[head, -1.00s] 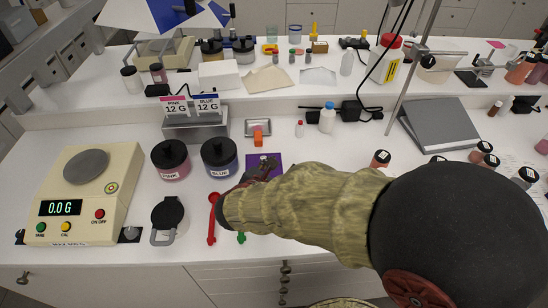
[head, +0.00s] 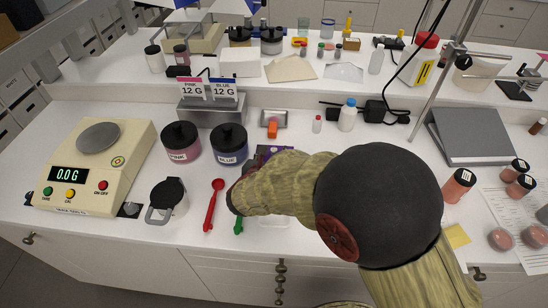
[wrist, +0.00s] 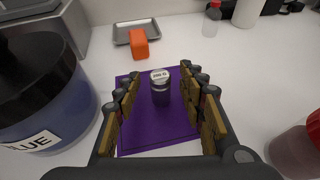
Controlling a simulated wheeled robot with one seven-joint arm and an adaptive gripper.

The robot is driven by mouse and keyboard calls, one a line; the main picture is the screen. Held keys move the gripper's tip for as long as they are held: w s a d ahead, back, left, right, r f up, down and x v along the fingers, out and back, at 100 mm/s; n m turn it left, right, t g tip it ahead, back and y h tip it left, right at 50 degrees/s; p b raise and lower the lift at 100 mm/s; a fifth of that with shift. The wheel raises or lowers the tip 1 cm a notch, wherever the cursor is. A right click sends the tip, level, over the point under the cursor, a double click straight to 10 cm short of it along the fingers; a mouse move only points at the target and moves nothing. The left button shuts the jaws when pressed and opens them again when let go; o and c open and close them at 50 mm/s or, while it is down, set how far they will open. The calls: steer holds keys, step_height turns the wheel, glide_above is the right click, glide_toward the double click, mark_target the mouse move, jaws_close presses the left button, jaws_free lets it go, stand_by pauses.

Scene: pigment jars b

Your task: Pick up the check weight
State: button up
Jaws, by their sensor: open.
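The blue jar (wrist: 40,85) stands close left of my gripper, with the pink jar (head: 181,145) beyond it. An orange block (wrist: 139,43) and metal tray (wrist: 122,33) lie behind the mat. A red spoon (head: 213,205) lies nearby. A reddish jar (wrist: 298,150) is at right.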

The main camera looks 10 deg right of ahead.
steer(key=shift+w+d+f, duration=0.15)
steer(key=shift+w+d, duration=0.05)
steer(key=shift+w, duration=0.1)
steer(key=shift+c, duration=0.9)
steer(key=c, duration=0.8)
jaws_close()
